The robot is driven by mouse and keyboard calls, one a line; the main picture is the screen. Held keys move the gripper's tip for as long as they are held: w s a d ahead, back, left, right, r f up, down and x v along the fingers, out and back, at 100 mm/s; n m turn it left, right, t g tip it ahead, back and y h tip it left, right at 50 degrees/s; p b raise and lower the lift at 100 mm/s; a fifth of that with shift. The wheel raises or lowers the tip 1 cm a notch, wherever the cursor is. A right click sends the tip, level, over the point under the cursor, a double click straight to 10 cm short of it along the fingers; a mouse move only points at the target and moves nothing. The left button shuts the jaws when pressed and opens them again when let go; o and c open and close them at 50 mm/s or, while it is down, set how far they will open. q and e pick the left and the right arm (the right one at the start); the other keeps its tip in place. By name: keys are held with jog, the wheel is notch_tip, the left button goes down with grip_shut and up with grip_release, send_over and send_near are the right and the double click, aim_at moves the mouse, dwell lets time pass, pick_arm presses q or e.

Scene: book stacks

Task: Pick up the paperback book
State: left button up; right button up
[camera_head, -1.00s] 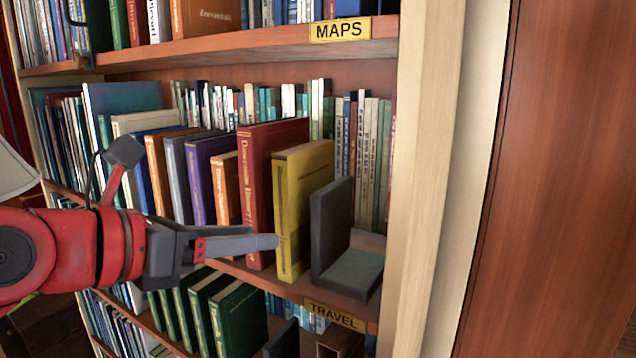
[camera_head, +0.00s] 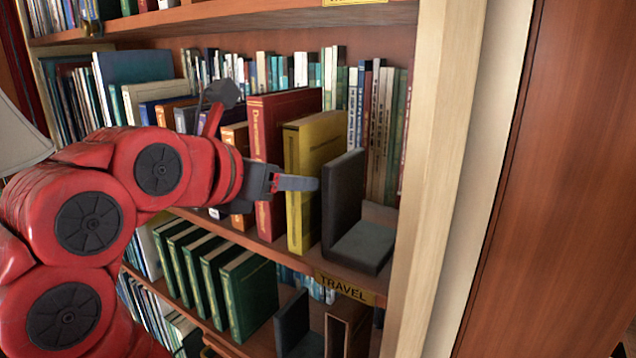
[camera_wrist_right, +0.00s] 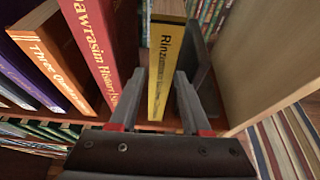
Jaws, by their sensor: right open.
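A yellow book (camera_head: 312,150) stands upright on the TRAVEL shelf, between a red book (camera_head: 272,120) and a dark grey bookend (camera_head: 342,200). It looks the likeliest paperback, but I cannot be sure. In the right wrist view the yellow book's lettered spine (camera_wrist_right: 165,70) faces me. My right gripper (camera_head: 312,184) is open in front of it. In the wrist view its fingers (camera_wrist_right: 158,88) lie on either side of the spine, the left one toward the red book and the right one toward the bookend. Contact is not clear. My left gripper is not in view.
More books, orange (camera_head: 235,138) and others, stand left of the red one. A wooden side panel (camera_head: 440,170) closes the shelf at the right. Green books (camera_head: 248,290) stand on the shelf below, under the TRAVEL label (camera_head: 343,287).

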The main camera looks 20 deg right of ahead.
jog(key=p+x, duration=0.3)
jog(key=x, duration=0.4)
jog(key=shift+p, duration=0.35)
jog(key=shift+r, duration=0.15)
jog(key=shift+c, duration=1.3)
grip_shut()
